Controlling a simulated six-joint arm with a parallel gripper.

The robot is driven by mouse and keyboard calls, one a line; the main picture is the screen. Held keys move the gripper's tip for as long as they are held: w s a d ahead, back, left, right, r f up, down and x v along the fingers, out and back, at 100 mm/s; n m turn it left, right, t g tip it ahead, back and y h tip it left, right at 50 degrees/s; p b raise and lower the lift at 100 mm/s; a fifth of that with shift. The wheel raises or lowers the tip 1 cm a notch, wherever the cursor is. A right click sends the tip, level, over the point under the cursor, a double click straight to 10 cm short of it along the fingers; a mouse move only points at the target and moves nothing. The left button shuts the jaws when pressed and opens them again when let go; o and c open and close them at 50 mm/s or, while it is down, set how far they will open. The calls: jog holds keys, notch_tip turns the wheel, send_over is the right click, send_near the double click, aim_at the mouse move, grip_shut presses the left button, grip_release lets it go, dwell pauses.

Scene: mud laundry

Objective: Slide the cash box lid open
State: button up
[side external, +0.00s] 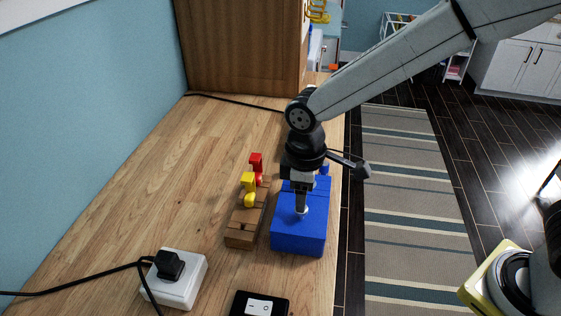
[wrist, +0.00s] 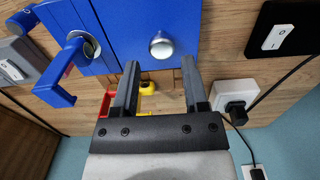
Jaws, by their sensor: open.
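The cash box (side external: 298,238) is a blue box near the right edge of the wooden counter in the side view. Its blue lid (wrist: 150,18) shows in the wrist view with a round silver knob (wrist: 161,46). My gripper (wrist: 160,65) is open and empty, its two fingers pointing toward the knob, which lies just beyond the tips and between their lines. In the side view my gripper (side external: 302,208) points down over the box top and partly hides it. I cannot tell whether the fingers touch the lid.
A wooden block (side external: 243,228) with yellow (side external: 249,188) and red (side external: 256,167) levers stands just left of the box. A blue lever handle (wrist: 62,75) is beside the lid. A white socket with a black plug (side external: 170,264) and a black switch (side external: 259,305) lie nearer. The counter's left is mostly clear.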

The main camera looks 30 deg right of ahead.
jog(key=shift+a+f, duration=0.1)
jog(key=shift+f, duration=1.35)
grip_shut()
jog(key=s+a, duration=0.5)
jog(key=s, duration=0.1)
jog(key=shift+a, duration=0.4)
dwell(3.5)
grip_release()
jog(key=shift+r, duration=0.2)
jog(key=shift+r, duration=2.85)
